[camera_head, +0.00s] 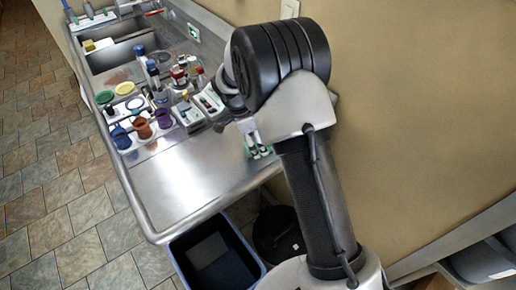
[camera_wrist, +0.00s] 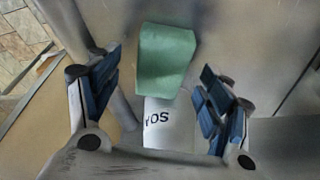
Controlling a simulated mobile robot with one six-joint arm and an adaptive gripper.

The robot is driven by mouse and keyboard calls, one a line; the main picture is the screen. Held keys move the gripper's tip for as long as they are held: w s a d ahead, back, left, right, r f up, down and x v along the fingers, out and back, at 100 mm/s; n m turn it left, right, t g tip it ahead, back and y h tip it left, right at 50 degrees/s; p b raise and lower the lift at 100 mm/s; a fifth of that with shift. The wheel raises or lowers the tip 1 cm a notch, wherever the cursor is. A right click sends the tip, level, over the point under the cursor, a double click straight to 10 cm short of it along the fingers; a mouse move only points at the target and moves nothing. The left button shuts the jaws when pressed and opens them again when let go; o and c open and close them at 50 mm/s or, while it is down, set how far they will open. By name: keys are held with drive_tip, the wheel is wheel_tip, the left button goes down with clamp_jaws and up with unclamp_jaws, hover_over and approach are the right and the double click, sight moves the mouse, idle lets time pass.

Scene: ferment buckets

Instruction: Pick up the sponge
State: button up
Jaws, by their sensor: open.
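A green block (camera_wrist: 165,60), which looks like the sponge, shows in the wrist view beyond and between my fingers. A white surface with black lettering (camera_wrist: 168,125) lies just below it in the picture. My gripper (camera_wrist: 160,82) is open, with one blue-padded finger on each side of the block's line. The fingers look apart from the block; I cannot tell the depth between them. In the head view my arm hides most of the gripper, and I cannot make out the green block there.
The steel counter (camera_head: 185,190) has a clear front part. Several colored cups and lids (camera_head: 143,128) and bottles (camera_head: 180,75) crowd its middle. A sink (camera_head: 120,55) lies at the far end. A dark bin (camera_head: 215,262) stands below the near edge. A wall (camera_head: 420,110) bounds the right.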

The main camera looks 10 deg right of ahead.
sight(256, 144)
drive_tip(key=shift+x, duration=0.8)
drive_tip(key=shift+w, duration=0.1)
drive_tip(key=shift+r, duration=0.1)
drive_tip(key=c, duration=1)
drive_tip(key=shift+o, duration=0.2)
drive_tip(key=shift+r, duration=0.1)
drive_tip(key=shift+a+r+p, duration=0.25)
drive_tip(key=shift+r+p, duration=0.1)
drive_tip(key=shift+r, duration=0.25)
wheel_tip(256, 144, up, 6)
drive_tip(key=shift+f+p, duration=0.25)
drive_tip(key=shift+p, duration=0.55)
drive_tip(key=s+a, duration=0.2)
drive_tip(key=a, duration=0.4)
drive_tip(key=s+a+p, duration=0.1)
drive_tip(key=s+a, duration=0.2)
drive_tip(key=a, duration=0.3)
drive_tip(key=s+a+p, duration=0.1)
drive_tip(key=s+a, duration=0.1)
drive_tip(key=a, duration=0.4)
drive_tip(key=shift+s, duration=0.35)
